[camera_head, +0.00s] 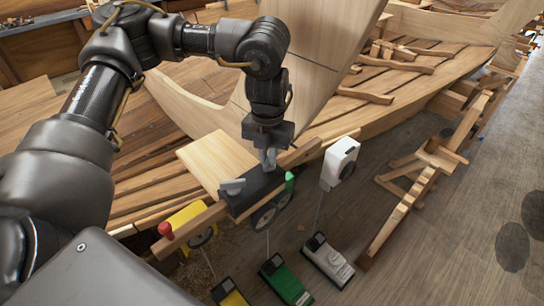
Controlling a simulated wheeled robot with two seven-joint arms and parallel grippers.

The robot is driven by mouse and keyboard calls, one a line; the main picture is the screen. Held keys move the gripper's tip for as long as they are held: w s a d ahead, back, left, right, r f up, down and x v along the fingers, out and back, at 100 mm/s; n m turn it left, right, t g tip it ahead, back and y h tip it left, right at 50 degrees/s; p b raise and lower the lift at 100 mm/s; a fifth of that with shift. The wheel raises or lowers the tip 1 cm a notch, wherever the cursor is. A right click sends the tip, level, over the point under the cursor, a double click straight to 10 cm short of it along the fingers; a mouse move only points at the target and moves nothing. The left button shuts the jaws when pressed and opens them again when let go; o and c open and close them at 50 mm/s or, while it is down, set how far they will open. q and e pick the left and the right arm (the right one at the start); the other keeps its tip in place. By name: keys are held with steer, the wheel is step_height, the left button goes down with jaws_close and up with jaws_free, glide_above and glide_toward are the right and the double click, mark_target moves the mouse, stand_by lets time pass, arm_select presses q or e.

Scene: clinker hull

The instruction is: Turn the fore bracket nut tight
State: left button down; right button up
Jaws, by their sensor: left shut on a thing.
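My left gripper (268,158) points down from above, its fingers shut at the right end of the top of a dark bracket (252,196). The nut between the fingers is almost wholly hidden by them. A grey winged piece (232,186) sits at the left end of the same bracket, apart from the gripper. The bracket is on the wooden rail at the hull's near edge, with a dark wheel-like disc (263,217) under it. How tight the nut is cannot be seen. My right gripper is not in view.
A yellow block (187,215) with a red knob (165,230) is left of the bracket. A white unit (340,162) hangs to the right. Yellow (229,293), green (285,281) and white (327,260) boxes are on the floor.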

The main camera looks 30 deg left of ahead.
arm_select(q)
steer(key=shift+w+r+m, duration=0.1)
steer(key=shift+r+m, duration=0.05)
steer(key=shift+m, duration=0.95)
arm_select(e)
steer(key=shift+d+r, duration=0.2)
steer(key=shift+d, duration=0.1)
arm_select(q)
steer(key=c, duration=1.5)
jaws_free()
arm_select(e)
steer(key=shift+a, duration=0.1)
arm_select(q)
steer(key=shift+r, duration=0.4)
steer(key=shift+r+b, duration=1.05)
steer(key=shift+r, duration=3.8)
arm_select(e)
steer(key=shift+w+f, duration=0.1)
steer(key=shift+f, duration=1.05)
